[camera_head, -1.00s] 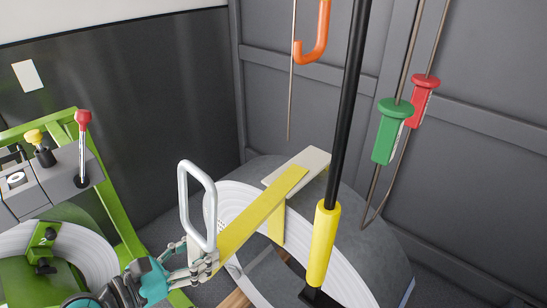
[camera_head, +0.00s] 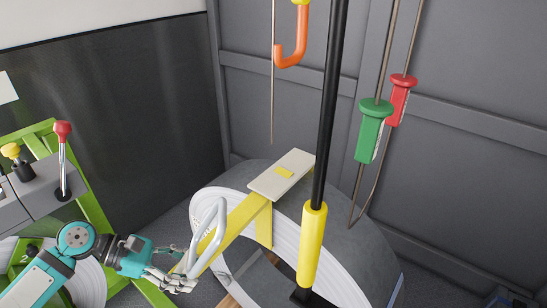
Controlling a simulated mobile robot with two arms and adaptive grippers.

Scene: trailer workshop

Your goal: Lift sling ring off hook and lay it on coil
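The sling ring (camera_head: 222,226) is a pale metal oblong link. It leans to the right against the left face of the white-sided coil (camera_head: 205,198), its lower end close to my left gripper. A yellow sling strap (camera_head: 240,217) runs from the ring up over the coil edge to a pale pad (camera_head: 264,186) on top. My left gripper (camera_head: 184,268) seems open around the ring's lower end; whether a finger touches it is unclear. The orange hook (camera_head: 291,52) hangs empty above the coil. My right gripper is out of view.
A black pole with a yellow sleeve (camera_head: 312,245) stands in front of the coil. Green (camera_head: 370,135) and red (camera_head: 399,104) handles hang on the right. A green-framed machine with a red-knobbed lever (camera_head: 63,160) stands at left.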

